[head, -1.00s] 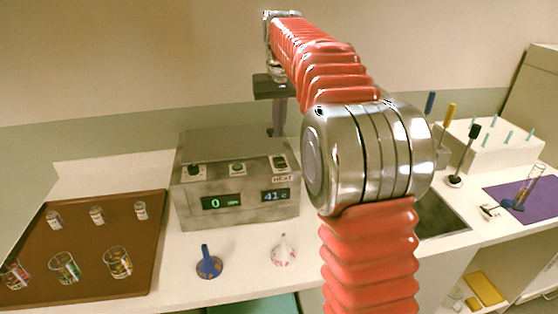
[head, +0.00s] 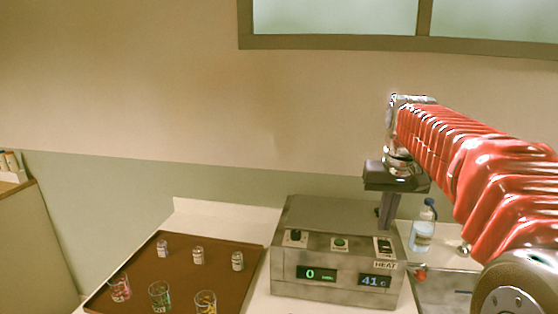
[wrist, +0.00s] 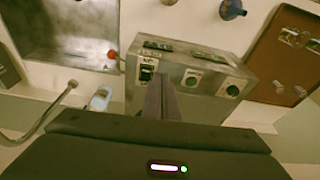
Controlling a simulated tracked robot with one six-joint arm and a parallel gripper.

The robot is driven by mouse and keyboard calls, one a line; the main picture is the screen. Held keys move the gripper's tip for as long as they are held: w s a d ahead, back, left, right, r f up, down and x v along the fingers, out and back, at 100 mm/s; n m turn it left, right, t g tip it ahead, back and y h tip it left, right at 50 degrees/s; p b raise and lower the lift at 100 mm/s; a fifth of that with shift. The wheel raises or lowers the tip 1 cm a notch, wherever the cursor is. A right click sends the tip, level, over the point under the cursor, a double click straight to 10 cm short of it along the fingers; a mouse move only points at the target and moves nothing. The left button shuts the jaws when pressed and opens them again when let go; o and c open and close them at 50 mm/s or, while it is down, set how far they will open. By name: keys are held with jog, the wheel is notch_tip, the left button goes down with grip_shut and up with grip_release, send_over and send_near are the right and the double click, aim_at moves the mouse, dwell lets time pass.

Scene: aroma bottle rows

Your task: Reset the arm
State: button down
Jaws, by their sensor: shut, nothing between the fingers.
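My red arm (head: 480,160) reaches in from the right of the head view, with its wrist high above the bench. My gripper (head: 385,218) points down in front of the back right part of the grey heater box (head: 335,255). In the wrist view my gripper (wrist: 160,90) has its dark fingers together with nothing between them. The heater box (wrist: 205,65) lies beyond the fingers there. Its displays read 0 and 41 in the head view.
A brown tray (head: 225,262) with small bottles and glasses stands left of the heater. A wash bottle (head: 423,230) stands to its right, near the sink (wrist: 60,30). A blue funnel (wrist: 231,9) shows in the wrist view. A window (head: 340,18) is high behind.

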jog(key=s+a+f+t, duration=0.1)
jog(key=s+a+f, duration=0.2)
jog(key=s, duration=0.5)
jog(key=s+a+f+n+t, duration=0.1)
jog(key=s+a+f, duration=0.1)
jog(key=s+f, duration=0.3)
jog(key=s+a+f+t, duration=0.1)
jog(key=s+a+f, duration=0.2)
jog(key=s, duration=0.9)
jog(key=shift+s+a+f+n, duration=0.35)
jog(key=shift+s+f+n, duration=0.05)
jog(key=shift+f, duration=0.1)
